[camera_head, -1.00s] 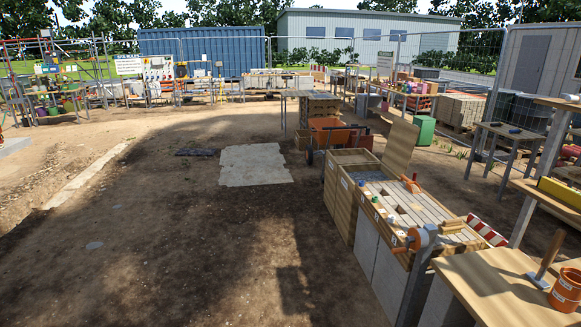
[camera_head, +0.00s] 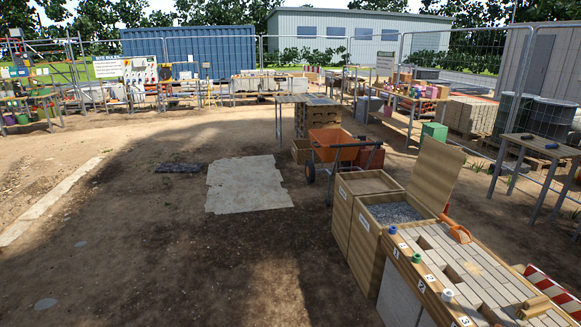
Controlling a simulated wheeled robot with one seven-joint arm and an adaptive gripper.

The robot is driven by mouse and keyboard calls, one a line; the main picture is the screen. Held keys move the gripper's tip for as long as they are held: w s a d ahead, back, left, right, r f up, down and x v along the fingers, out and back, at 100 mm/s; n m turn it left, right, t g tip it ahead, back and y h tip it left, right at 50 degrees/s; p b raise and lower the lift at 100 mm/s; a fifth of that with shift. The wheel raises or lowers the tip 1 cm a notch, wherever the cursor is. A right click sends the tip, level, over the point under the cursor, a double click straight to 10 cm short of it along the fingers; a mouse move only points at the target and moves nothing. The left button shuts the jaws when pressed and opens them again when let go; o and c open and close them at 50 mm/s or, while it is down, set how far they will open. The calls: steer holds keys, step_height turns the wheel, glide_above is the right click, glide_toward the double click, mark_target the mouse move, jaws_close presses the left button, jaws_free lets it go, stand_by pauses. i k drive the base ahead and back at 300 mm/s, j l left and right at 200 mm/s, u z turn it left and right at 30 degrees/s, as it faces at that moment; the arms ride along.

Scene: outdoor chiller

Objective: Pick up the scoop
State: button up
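I cannot pick out the scoop for certain. A small orange object (camera_head: 460,233) with a curved, handle-like shape lies on the grey paved top of the long workbench (camera_head: 478,262) at right; I cannot tell whether it is the scoop. A wooden bin with grey gravel (camera_head: 394,213) stands at the far end of that bench, with its lid (camera_head: 437,172) raised. A tip of something orange shows at the bin's right edge. My gripper is not in view.
An orange wheelbarrow (camera_head: 333,143) stands behind the bins. Colored caps (camera_head: 417,257) line the bench's left edge, and wood pieces (camera_head: 533,307) lie on it. A side table (camera_head: 530,145) is at right. Open dirt ground with a pale slab (camera_head: 246,184) lies left.

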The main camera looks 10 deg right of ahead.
mark_target(442, 217)
steer(key=i+z, duration=0.15)
steer(key=i, duration=0.9)
steer(key=i+j+z, duration=0.15)
steer(key=i, duration=0.85)
steer(key=i+z, duration=0.35)
steer(key=i, duration=0.3)
steer(key=i+j+z, duration=0.2)
steer(key=i+z, duration=0.15)
steer(key=i, duration=0.25)
steer(key=i+l+z, duration=0.1)
steer(key=i+z, duration=0.55)
steer(key=i, duration=0.2)
